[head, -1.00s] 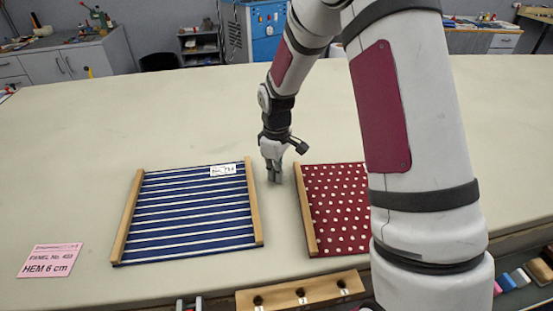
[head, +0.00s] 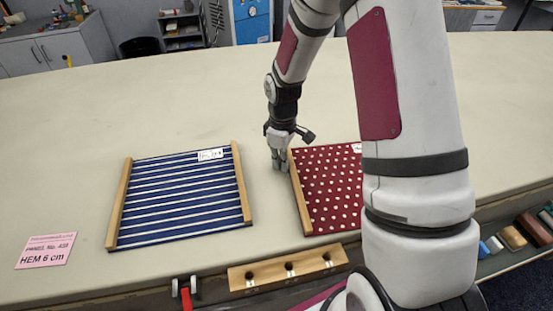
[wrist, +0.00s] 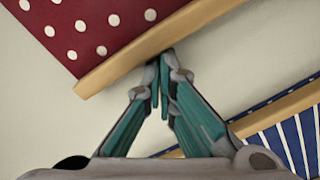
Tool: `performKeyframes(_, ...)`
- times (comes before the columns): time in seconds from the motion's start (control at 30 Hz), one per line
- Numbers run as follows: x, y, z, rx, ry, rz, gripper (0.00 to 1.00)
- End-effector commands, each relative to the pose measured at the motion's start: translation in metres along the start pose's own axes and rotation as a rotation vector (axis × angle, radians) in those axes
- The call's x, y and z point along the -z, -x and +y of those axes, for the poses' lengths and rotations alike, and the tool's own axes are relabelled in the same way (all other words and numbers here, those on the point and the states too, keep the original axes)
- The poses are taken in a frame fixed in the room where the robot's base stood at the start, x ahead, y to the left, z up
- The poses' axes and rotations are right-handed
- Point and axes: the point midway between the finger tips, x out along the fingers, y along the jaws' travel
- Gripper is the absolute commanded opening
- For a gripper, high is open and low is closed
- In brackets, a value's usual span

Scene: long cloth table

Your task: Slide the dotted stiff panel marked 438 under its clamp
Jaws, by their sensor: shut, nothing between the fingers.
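The dotted panel (head: 328,185) is dark red with white dots and has wooden side battens. It lies flat on the table, its right part hidden behind my arm. Its label (head: 357,148) is mostly covered, so no number reads. My gripper (head: 280,168) is shut and empty, pointing down at the outer side of the panel's left batten (head: 301,198), near its far end. In the wrist view the fingertips (wrist: 162,60) are right beside this batten (wrist: 130,57); touching or just apart, I cannot tell. A small red-and-grey fitting (head: 186,289) at the front edge may be a clamp.
A blue striped panel (head: 180,198) with wooden battens lies left of the dotted one, with a bare strip between. A pink card (head: 46,250) reads panel 438, hem 6 cm. A wooden block with holes (head: 288,271) is at the front edge. The table behind is clear.

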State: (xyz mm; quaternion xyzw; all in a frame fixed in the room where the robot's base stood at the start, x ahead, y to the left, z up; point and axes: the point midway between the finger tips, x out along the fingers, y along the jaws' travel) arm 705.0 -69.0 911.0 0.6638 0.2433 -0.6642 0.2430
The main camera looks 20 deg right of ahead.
Motion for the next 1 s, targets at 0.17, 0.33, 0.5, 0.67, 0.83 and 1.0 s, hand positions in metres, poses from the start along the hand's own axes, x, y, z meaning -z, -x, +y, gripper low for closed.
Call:
performKeyframes(0.17,0.000,0.000,0.000,0.000,0.001,0.000,0.00)
performKeyframes(0.33,0.000,0.001,0.000,-0.001,0.001,0.001,0.00)
performKeyframes(0.5,0.001,0.019,0.001,-0.004,0.001,0.003,0.00)
performKeyframes(0.67,0.001,0.051,0.001,-0.005,0.002,0.004,0.00)
performKeyframes(0.83,0.000,0.085,0.001,-0.004,0.000,0.003,0.00)
performKeyframes(1.0,0.000,0.109,0.001,-0.003,0.002,0.002,0.00)
